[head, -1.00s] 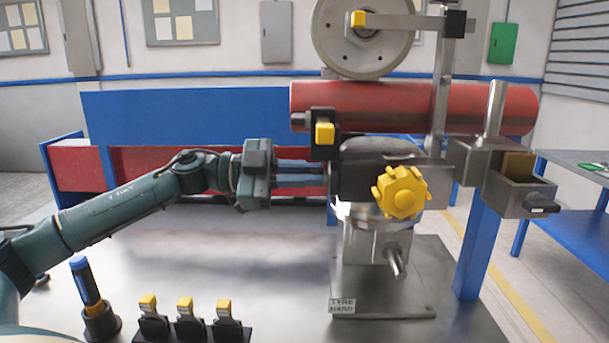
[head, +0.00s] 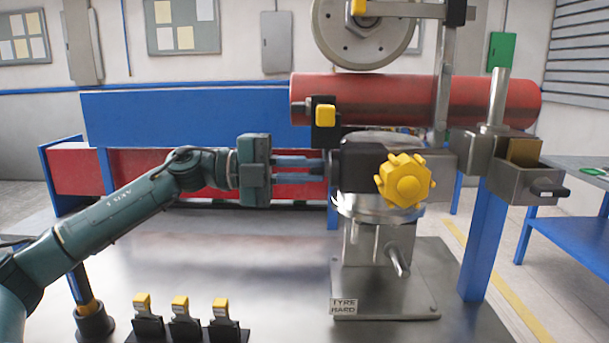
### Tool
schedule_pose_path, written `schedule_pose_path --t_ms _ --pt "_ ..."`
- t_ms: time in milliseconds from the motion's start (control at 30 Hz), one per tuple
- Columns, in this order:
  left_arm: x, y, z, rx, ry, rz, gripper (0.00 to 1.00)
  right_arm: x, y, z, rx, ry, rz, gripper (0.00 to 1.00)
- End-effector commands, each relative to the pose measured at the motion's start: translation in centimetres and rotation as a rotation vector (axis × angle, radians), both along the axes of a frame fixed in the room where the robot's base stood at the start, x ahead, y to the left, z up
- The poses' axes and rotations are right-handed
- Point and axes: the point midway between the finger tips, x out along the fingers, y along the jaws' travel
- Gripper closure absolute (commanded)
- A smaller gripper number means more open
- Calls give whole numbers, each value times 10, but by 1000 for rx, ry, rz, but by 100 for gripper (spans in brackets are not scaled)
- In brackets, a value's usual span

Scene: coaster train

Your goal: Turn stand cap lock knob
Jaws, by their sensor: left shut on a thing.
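A yellow lobed knob (head: 404,181) faces me on the front of the stand's dark head block (head: 365,172). The head block sits over a round metal plate on the metal stand (head: 372,243), which carries a "TYRE HARD" label. My left gripper (head: 326,171) reaches in from the left, level with the head block. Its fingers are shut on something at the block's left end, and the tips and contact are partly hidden. They are apart from the yellow knob. My right gripper is out of view.
A red cylinder (head: 385,100) and a large grey wheel (head: 362,28) are behind and above the stand. A metal box with a dark handle (head: 520,178) is at right on a blue post (head: 481,238). Several yellow-tipped clips (head: 180,320) stand at the front left.

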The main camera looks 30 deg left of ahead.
Motion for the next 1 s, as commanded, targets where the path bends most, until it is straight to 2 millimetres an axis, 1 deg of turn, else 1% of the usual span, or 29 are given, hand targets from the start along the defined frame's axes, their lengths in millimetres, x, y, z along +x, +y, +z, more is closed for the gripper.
schedule_pose_path --t_ms 300,767,800,1000 --pt "0 -1 -2 50 -82 -1 100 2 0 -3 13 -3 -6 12" --pt "0 0 -1 56 -92 -1 100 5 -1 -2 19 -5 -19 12" --pt "0 0 -1 56 -92 -1 88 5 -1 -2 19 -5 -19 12" --pt "0 0 -2 56 -91 -1 71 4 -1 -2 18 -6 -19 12"
